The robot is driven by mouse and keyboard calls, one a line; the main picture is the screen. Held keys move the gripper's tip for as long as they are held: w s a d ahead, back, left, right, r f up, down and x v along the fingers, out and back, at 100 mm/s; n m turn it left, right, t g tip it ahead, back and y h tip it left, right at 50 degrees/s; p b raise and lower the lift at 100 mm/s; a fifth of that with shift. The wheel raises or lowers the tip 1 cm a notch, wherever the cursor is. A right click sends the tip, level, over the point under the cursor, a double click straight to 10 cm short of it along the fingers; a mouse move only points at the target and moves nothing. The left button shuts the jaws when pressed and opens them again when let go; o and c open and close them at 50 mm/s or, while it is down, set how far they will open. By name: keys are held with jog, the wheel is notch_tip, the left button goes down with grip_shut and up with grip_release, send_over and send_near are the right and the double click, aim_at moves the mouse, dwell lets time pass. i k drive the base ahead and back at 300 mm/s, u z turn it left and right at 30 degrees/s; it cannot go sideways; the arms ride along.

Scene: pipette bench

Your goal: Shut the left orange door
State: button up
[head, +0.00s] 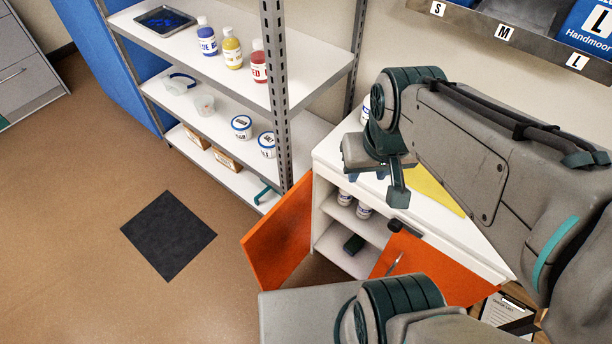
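The left orange door (280,236) of the white cabinet (325,165) stands open, swung out to the left of the opening. No handle shows on its visible face.
Several small items, including white bottles (364,211) and a dark block (353,244), sit inside the cabinet. A shelf rack post (277,110) rises close behind the left door. A yellow mat (432,188) lies on the cabinet top. Brown floor left of the door is clear around a dark mat (168,236).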

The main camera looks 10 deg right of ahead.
aim_at(277, 244)
jog(key=z, duration=3.35)
jog(key=k, duration=2.45)
jog(key=u, duration=1.5)
jog(key=i, duration=0.5)
jog(key=z, duration=0.15)
jog(key=k, duration=0.3)
jog(key=z, duration=0.1)
